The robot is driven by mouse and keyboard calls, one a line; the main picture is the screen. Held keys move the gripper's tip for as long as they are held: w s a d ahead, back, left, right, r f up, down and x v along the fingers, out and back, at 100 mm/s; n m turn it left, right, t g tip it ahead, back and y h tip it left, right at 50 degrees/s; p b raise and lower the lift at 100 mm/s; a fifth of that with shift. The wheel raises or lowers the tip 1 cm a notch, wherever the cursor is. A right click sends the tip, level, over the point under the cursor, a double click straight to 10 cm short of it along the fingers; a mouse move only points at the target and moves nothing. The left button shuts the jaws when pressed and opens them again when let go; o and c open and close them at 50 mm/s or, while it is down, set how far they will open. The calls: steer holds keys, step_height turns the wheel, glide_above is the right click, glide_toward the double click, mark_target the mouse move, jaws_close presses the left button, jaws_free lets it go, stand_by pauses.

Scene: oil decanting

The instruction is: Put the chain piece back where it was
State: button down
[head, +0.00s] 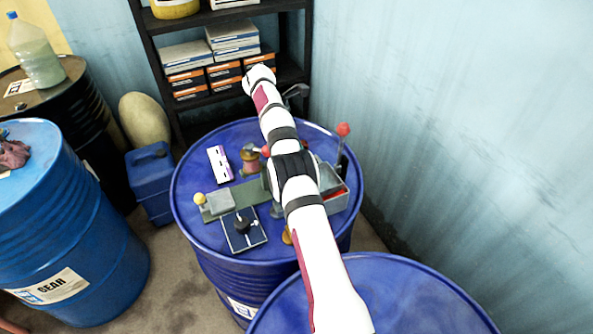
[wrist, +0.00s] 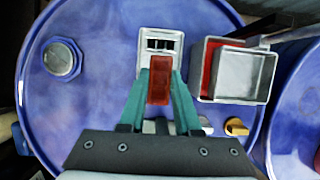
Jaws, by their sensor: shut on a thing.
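In the wrist view my gripper (wrist: 160,88) has two teal fingers shut on a translucent red oblong piece (wrist: 159,80). It holds the piece over the blue drum top, just in front of a pale slotted block (wrist: 160,45). I cannot tell whether the piece touches the drum or the block. No links show on it, so I cannot tell if it is the chain piece. In the head view my arm hides the gripper and the held piece.
The blue drum (head: 185,218) bears a grey metal box (wrist: 242,75) with red inside, a white-and-pink slotted block (head: 220,164), a dark square plate with a knob (head: 243,229) and a red ball-topped lever (head: 343,130). A black shelf (head: 150,55) stands behind.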

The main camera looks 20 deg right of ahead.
step_height(320, 180, down, 8)
steer(key=shift+f, duration=0.1)
steer(key=shift+f, duration=0.3)
steer(key=c, duration=0.6)
jaws_free()
steer(key=v, duration=1.2)
steer(key=shift+r, duration=0.35)
